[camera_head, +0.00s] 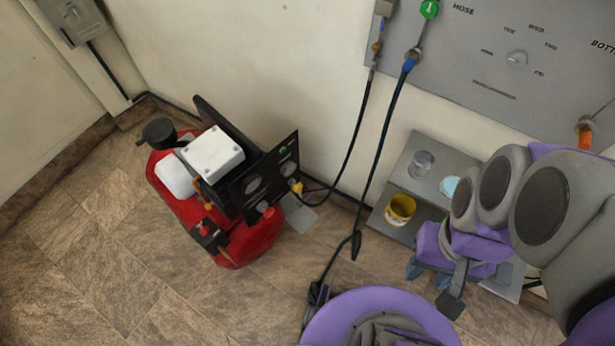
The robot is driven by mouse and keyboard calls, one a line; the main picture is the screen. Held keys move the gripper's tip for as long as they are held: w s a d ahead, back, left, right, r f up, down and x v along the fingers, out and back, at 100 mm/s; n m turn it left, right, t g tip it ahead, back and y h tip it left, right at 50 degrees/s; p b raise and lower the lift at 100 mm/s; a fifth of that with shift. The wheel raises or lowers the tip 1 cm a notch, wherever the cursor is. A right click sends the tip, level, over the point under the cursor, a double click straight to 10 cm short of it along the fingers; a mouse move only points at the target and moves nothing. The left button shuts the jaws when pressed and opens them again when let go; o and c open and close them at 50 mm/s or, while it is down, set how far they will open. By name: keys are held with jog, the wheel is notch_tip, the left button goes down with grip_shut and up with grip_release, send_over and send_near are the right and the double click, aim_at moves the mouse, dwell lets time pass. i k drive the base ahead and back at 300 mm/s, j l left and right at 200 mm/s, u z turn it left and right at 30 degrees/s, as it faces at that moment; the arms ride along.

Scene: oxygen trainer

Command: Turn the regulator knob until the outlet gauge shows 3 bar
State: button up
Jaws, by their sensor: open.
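A red compressor (245,243) stands on the floor at left centre, with a black front panel (262,183) tilted in the picture. Round gauge-like dials (253,184) show on this panel, too small and oblique to read. A small red round part (267,211) sits low on the panel; I cannot tell whether it is the regulator knob. A yellow fitting (296,187) with a dark hose is at its right edge. My gripper (432,285) is open and empty at lower right, well apart from the compressor.
A grey wall panel (470,50) carries a day dial and hoses hanging down. Tiled floor (110,260) is clear at left.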

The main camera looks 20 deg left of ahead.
aim_at(270, 211)
jog(key=l+z, duration=0.15)
jog(key=l, duration=0.2)
jog(key=k+l+u, duration=0.1)
jog(key=u, duration=0.35)
jog(key=k+l+u, duration=0.1)
jog(key=u, duration=0.35)
jog(key=k+l+u, duration=0.15)
jog(key=u, duration=0.25)
jog(key=k+u, duration=0.1)
jog(key=u, duration=0.35)
jog(key=k+u, duration=0.15)
jog(key=u, duration=0.3)
